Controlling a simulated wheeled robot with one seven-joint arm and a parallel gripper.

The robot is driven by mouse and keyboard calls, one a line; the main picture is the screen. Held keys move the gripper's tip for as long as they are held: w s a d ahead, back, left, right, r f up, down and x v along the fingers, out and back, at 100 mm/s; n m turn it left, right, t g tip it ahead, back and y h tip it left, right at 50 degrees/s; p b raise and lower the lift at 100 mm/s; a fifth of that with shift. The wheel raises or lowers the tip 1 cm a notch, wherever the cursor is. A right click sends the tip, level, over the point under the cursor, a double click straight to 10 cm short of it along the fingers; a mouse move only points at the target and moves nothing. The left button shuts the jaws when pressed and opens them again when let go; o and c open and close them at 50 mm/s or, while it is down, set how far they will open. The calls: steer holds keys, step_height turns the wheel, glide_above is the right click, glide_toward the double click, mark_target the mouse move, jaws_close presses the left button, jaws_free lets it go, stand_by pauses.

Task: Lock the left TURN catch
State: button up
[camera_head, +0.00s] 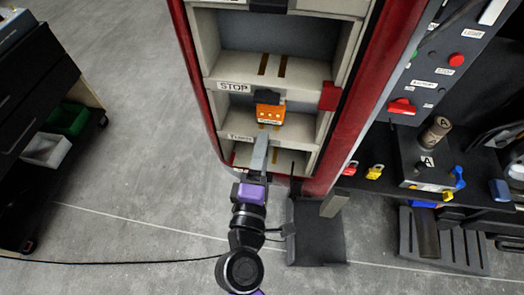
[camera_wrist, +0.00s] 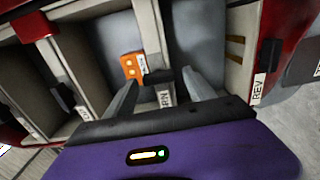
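The TURN catch is a small dark piece (camera_wrist: 159,76) across the white TURN label on a pale cabinet rail in the wrist view. It lies between the fingertips of my gripper (camera_wrist: 163,92), which stand apart on either side. Contact with the fingers cannot be told. In the head view my gripper (camera_head: 262,145) points at the rail bearing the TURN label (camera_head: 240,137) and hides the catch there. An orange block (camera_head: 270,114) with pale marks sits in the bay just above that rail; the wrist view also shows it (camera_wrist: 132,66).
The red-framed cabinet (camera_head: 330,160) has several open bays, with a STOP label (camera_head: 234,87) above and a REV label (camera_wrist: 258,88) in the wrist view. A dark workbench (camera_head: 430,190) with padlocks stands right, a dark cart (camera_head: 40,120) left.

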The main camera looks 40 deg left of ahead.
steer(key=b+v, duration=0.2)
steer(key=v, duration=0.5)
steer(key=shift+s+d, duration=0.2)
steer(key=shift+s, duration=0.15)
stand_by(0.4)
